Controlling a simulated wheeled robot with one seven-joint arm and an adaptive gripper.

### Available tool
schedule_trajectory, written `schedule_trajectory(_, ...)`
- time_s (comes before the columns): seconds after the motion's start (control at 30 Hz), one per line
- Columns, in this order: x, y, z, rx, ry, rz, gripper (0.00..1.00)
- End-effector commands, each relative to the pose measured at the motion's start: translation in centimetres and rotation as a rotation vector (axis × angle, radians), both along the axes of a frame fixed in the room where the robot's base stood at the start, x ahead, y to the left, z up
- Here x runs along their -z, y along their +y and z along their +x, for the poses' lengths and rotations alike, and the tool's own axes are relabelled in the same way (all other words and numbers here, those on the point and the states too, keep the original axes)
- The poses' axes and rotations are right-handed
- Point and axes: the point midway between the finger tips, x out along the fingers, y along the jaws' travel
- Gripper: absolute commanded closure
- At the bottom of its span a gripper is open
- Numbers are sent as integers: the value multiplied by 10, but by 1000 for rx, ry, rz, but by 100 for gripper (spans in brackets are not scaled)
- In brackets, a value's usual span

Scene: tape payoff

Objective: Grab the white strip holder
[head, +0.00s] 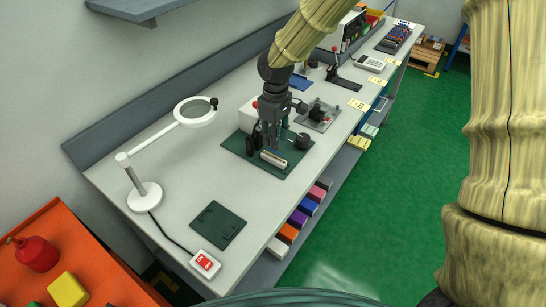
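A small whitish oblong block (274,161), which looks like the white strip holder, lies on a dark green plate (240,146) in the middle of the workbench. My gripper (270,147) points down right at the block, just behind it in the picture. Its dark fingers blend with the dark items around them. I cannot tell whether they touch the block or how wide they are apart. A dark round knob-like part (302,141) sits on the plate to the right of the gripper.
A white magnifier lamp (145,195) stands to the left on the bench (160,165). A dark flat plate (218,225) and a red switch box (205,264) lie near the front. A grey fixture (318,116) stands behind right. Coloured bins (288,233) sit below the bench edge.

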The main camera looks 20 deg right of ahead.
Motion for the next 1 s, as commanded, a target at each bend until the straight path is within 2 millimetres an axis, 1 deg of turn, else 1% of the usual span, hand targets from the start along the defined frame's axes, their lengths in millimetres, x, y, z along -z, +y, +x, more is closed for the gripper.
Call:
schedule_trajectory(0.1, 9, 0, -1, -1, 1, 0, 71)
schedule_trajectory(0.37, 19, 1, 0, -1, 1, 0, 71)
schedule_trajectory(0.7, 53, 3, 0, -4, 1, -1, 71)
schedule_trajectory(0.8, 60, 3, 0, -4, 0, 0, 71)
schedule_trajectory(1.0, 64, 3, 1, -4, -2, 0, 71)
